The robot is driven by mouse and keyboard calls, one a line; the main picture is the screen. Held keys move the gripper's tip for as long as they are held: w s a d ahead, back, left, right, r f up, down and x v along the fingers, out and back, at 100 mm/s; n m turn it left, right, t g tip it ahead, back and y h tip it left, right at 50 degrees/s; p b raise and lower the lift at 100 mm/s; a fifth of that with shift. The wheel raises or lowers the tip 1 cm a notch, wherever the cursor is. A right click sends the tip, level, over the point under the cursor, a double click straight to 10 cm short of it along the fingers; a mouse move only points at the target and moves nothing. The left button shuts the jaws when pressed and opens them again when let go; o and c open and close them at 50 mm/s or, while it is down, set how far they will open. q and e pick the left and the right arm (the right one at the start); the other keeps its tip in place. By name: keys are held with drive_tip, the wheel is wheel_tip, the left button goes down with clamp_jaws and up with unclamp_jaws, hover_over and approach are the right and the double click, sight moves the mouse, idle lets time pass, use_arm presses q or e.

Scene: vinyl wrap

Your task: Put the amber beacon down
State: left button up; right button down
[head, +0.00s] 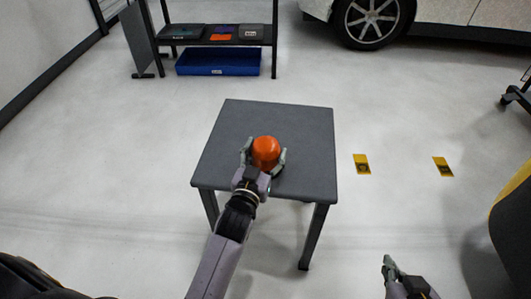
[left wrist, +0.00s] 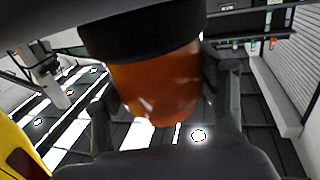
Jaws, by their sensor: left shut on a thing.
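I cannot tell whether the base touches the tabletop. My right gripper (head: 389,268) is low at the right, away from the table and beacon; I cannot tell how far its fingers are apart.
The rest of the tabletop is bare. Behind it stands a dark rack (head: 190,42) with several flat items and a blue bin (head: 218,62) underneath. A white car (head: 450,12) is at the back right. Two yellow floor markers (head: 362,164) (head: 442,167) lie right of the table.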

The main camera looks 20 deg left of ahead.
use_arm(q)
drive_tip(key=o, duration=0.8)
drive_tip(key=shift+f, duration=0.1)
drive_tip(key=o, duration=0.5)
